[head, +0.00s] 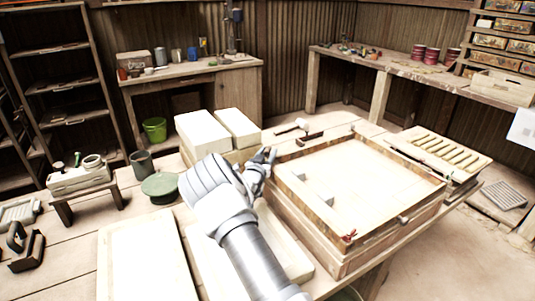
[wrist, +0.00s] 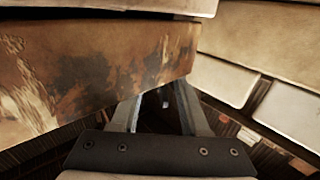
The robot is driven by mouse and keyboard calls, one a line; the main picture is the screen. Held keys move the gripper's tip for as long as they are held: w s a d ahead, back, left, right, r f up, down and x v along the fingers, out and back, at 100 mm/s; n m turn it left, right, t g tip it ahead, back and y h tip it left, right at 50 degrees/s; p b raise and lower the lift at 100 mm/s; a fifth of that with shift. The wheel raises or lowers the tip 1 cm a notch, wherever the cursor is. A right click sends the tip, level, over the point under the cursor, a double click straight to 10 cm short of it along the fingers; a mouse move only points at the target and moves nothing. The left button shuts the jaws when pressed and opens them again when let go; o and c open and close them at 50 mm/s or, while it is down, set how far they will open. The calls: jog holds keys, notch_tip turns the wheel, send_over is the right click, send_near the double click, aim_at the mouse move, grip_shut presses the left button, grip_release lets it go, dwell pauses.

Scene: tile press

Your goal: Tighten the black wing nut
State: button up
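I cannot make the black wing nut out in the head view, where my gripper covers that corner. A red wing nut (head: 349,236) sits at the frame's front corner.
Pale blocks (head: 203,131) stand close behind and left of my gripper. A pale slab (head: 147,257) lies at the bench's front left. A mallet (head: 299,126) lies behind the frame. A slotted tray (head: 440,151) is at the right. The space above the frame is clear.

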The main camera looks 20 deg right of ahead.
jog(key=shift+o, duration=0.2)
jog(key=p+v, duration=0.1)
jog(key=v, duration=1.6)
jog(key=shift+s, duration=0.2)
jog(key=shift+w+a, duration=0.1)
jog(key=shift+a, duration=0.05)
jog(key=w+a+m+g+h+b, duration=0.1)
jog(key=a+m+g+h+b, duration=0.3)
jog(key=b, duration=0.5)
jog(key=shift+n+t+y, duration=0.3)
jog(key=shift+n+t, duration=0.1)
jog(key=shift+n, duration=0.1)
jog(key=b+x, duration=0.1)
jog(key=x, duration=0.4)
jog(key=b+x, duration=0.1)
jog(key=x, duration=0.5)
jog(key=b+x, duration=0.1)
jog(key=x, duration=0.5)
jog(key=shift+w+a, duration=0.35)
grip_shut()
